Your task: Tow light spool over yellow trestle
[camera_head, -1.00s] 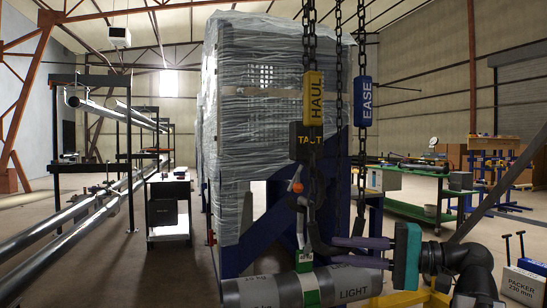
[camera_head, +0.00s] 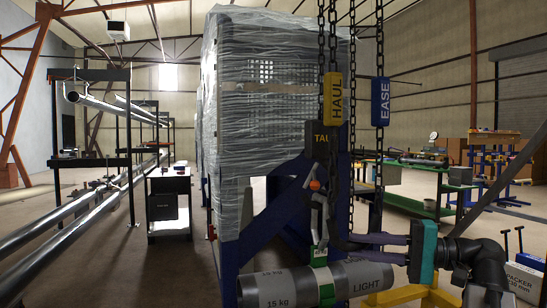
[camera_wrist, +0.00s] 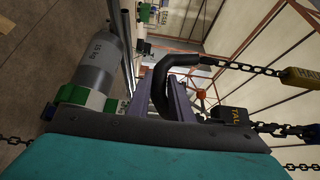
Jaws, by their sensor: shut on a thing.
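The light spool (camera_head: 290,286) is a grey cylinder marked LIGHT and 15 kg. A green sling (camera_head: 319,257) is around its middle, and it hangs level under the black hook (camera_head: 333,238) of the chain hoist. The spool also shows at upper left in the wrist view (camera_wrist: 97,62). My gripper (camera_head: 348,240) comes in from the right, its purple fingers shut on the hook just above the spool; the hook curves past the fingertips in the wrist view (camera_wrist: 158,75). The yellow trestle (camera_head: 402,295) shows in part at lower right, beyond the spool's right end; its lower part is cut off.
Chains with a yellow HAUL tag (camera_head: 333,99) and a blue EASE tag (camera_head: 380,101) hang above. A wrapped crate on a blue frame (camera_head: 255,243) stands close behind the spool. A green bench (camera_head: 418,205) is farther right.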

